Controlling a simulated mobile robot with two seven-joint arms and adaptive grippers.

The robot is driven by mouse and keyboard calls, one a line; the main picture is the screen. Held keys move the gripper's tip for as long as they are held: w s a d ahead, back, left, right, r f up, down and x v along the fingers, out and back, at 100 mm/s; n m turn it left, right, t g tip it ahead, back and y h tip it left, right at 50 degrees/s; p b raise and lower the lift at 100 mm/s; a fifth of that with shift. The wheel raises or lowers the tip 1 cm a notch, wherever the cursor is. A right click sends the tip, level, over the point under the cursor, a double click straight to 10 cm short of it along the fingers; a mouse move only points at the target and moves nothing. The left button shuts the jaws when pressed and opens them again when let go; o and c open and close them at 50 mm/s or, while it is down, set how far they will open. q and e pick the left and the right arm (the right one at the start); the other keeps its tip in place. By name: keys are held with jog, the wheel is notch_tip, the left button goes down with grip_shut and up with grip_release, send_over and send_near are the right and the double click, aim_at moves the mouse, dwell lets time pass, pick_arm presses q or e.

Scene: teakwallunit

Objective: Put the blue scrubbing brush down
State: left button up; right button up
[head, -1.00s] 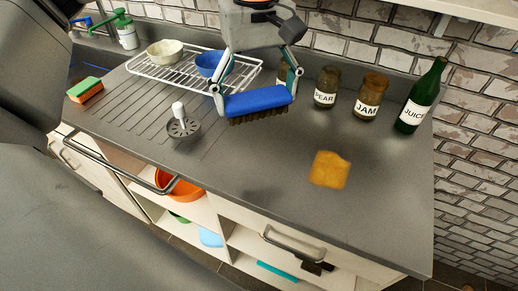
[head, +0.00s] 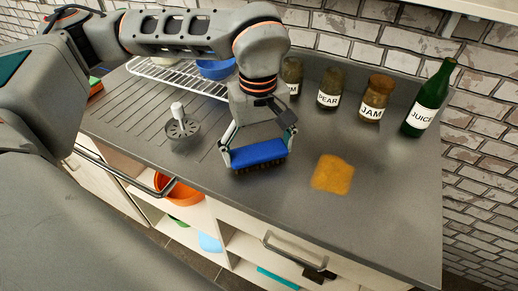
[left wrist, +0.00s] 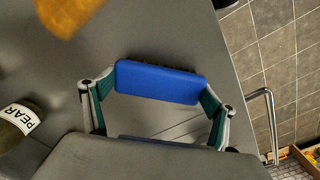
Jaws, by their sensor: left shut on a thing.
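The blue scrubbing brush (head: 258,153) is held between the fingertips of my left gripper (head: 256,155), bristles down, over the grey counter (head: 240,197). In the head view it is low over the counter, left of a yellow-orange patch. I cannot tell whether its bristles touch the surface. In the left wrist view the brush (left wrist: 160,82) spans between the two fingers (left wrist: 158,100), with its blue back showing and dark bristles just visible along the far edge. My right gripper is not in view.
The yellow-orange patch (head: 332,174) lies on the counter to the right. Jars (head: 331,88) and a green bottle (head: 428,98) stand along the back wall. A strainer plug (head: 182,126) stands left of the brush. The counter's front edge and a drawer handle (head: 294,250) are nearer me.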

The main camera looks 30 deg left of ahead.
aim_at(258, 151)
pick_arm(q)
jog(key=shift+f, duration=0.1)
jog(key=o, duration=1.1)
notch_tip(258, 151, up, 12)
jog(key=p, duration=0.1)
jog(key=shift+r, duration=0.2)
